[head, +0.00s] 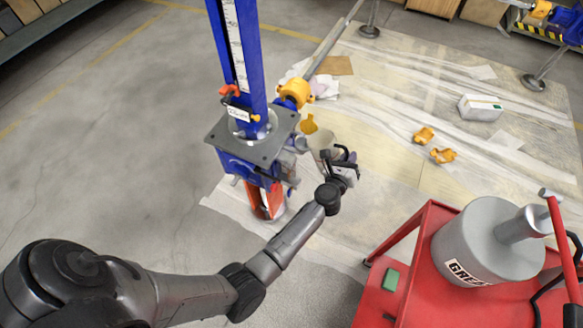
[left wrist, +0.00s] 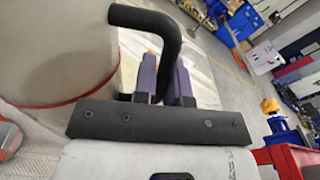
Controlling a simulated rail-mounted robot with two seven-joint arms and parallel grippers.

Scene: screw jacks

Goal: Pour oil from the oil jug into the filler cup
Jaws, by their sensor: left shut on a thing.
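The oil jug (left wrist: 55,50) is a cream vessel with a red band and a black bent handle (left wrist: 165,30), large at the left of the left wrist view. In the head view its pale body (head: 324,142) shows beside the blue screw jack (head: 262,172), partly hidden by my gripper. My left gripper (head: 344,158) is shut on the handle; its purple fingers (left wrist: 163,75) stand on either side of it. A small grey fitting (head: 299,144) on the jack's side may be the filler cup, but I cannot tell. No oil stream is visible. My right gripper is out of view.
A red cart (head: 428,235) with a grey grease drum (head: 480,245) and a green block (head: 391,280) stands at the lower right. Orange parts (head: 424,136) and a white box (head: 480,107) lie on the floor sheeting. The floor at left is clear.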

